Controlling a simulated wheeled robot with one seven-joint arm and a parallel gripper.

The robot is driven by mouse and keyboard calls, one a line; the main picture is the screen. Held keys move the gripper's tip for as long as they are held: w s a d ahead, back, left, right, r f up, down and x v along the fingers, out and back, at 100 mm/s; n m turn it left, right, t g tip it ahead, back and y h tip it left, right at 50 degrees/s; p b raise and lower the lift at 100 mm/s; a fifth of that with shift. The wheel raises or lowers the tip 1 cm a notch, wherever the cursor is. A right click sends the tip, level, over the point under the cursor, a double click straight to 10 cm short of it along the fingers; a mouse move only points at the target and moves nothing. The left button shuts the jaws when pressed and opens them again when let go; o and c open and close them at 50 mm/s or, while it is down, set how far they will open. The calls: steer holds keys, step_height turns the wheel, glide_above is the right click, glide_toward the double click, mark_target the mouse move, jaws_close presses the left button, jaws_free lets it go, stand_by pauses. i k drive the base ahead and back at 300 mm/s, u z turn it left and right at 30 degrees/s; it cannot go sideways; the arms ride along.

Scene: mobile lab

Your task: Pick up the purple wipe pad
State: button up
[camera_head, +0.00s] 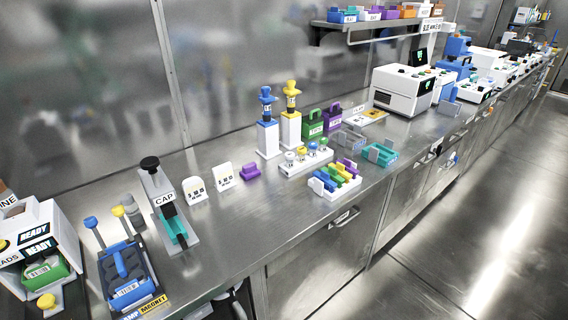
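A small purple block with a raised top, which looks like the purple wipe pad (250,173), sits on the steel bench (235,222). It lies right of two white label cards and left of a white rack. Nothing covers it. My gripper is not in view.
Left of the pad are two white cards (223,177), a CAP press (168,208) and a blue magnet rack (127,275). To its right are a white rack (306,158), colored strips (335,180) and blue and yellow stands (267,136). Bench in front of the pad is clear.

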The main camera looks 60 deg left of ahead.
mark_target(250, 170)
steer(key=u, duration=0.05)
steer(key=i, duration=2.05)
steer(key=u, duration=3.55)
steer(key=i, duration=1)
